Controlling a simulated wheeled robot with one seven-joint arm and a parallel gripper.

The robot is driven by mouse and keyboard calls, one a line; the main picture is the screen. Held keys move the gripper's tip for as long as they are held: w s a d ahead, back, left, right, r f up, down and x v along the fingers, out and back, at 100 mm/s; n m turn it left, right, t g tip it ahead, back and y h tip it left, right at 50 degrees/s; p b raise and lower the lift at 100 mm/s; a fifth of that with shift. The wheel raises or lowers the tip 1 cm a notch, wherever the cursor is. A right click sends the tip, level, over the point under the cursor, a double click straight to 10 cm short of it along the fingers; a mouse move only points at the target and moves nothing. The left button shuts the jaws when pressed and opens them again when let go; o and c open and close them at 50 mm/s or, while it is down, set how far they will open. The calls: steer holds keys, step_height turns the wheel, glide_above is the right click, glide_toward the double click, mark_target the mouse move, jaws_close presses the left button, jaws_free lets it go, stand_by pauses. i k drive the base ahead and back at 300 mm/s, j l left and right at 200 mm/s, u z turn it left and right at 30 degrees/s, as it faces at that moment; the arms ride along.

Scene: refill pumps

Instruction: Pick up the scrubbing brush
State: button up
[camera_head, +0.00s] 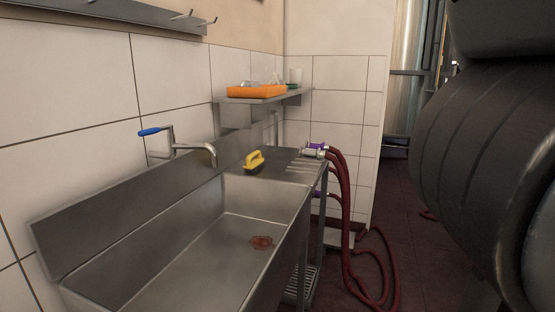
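A yellow scrubbing brush (254,160) with a handle on top and darker bristles below rests on the metal sink unit (205,225). It lies at the far end of the basin, where the rim meets the drainboard. Nothing covers it from this view. A large dark rounded part fills the right side of the picture and seems to be part of my arm. My gripper is not in view.
A tap (178,149) with a blue lever stands left of the brush. A wall shelf (263,97) holds an orange tray (257,91). A reddish object (262,243) lies in the basin. Red hoses (344,205) hang to the floor beside the drainboard (285,165).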

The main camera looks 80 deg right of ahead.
mark_target(254, 160)
steer(key=z, duration=1.85)
steer(key=i+l+u, duration=0.15)
steer(key=u, duration=0.35)
steer(key=i+l+u, duration=0.1)
steer(key=l+u, duration=0.15)
steer(key=u, duration=0.2)
steer(key=l+u, duration=0.2)
steer(key=u, duration=0.3)
steer(key=i+l, duration=0.05)
